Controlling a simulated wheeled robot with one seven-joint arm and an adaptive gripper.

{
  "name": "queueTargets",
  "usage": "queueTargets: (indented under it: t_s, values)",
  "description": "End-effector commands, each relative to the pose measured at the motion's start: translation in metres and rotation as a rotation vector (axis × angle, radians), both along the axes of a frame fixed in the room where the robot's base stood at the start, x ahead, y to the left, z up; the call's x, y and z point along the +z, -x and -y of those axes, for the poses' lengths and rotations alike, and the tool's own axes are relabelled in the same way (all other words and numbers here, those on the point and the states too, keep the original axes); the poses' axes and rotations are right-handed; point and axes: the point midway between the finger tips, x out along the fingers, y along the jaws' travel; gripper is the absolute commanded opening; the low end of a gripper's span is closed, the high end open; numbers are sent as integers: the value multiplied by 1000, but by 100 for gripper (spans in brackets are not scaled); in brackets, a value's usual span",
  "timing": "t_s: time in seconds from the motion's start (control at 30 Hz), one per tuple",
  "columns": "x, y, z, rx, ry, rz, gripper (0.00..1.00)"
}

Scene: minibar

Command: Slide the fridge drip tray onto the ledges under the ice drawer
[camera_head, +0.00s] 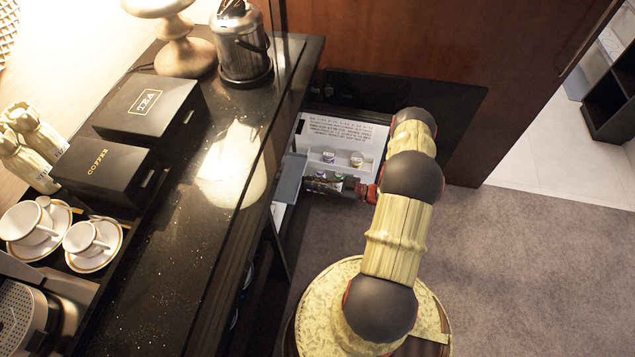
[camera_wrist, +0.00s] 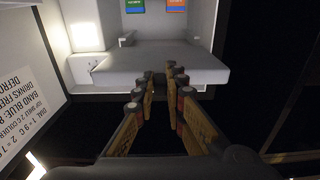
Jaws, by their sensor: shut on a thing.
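The drip tray (camera_wrist: 160,62) is a flat pale grey slab with a raised front edge, in front of the white fridge interior in the wrist view. My gripper (camera_wrist: 160,82) is shut on the tray's near edge, close to its middle. The tray looks roughly level. In the head view my gripper (camera_head: 328,184) is at the fridge opening, and a grey panel (camera_head: 290,177), which looks like the tray, lies to its left. The ledges and the ice drawer cannot be made out clearly. I cannot tell whether the tray touches the ledges.
The open fridge door (camera_head: 345,135) has printed text and a shelf with small jars (camera_head: 357,160); its text panel (camera_wrist: 25,95) is left in the wrist view. The black counter (camera_head: 235,150) overhangs the fridge. Blue (camera_wrist: 135,6) and orange (camera_wrist: 176,5) labels show behind the tray.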

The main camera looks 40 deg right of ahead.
Motion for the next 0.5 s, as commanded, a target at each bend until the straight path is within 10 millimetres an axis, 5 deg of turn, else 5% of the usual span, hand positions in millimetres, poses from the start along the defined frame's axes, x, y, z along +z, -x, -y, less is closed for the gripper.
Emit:
queueTargets:
  t_s: [0.5]
  values:
    - [-2,-26,-20,1,0,0,0]
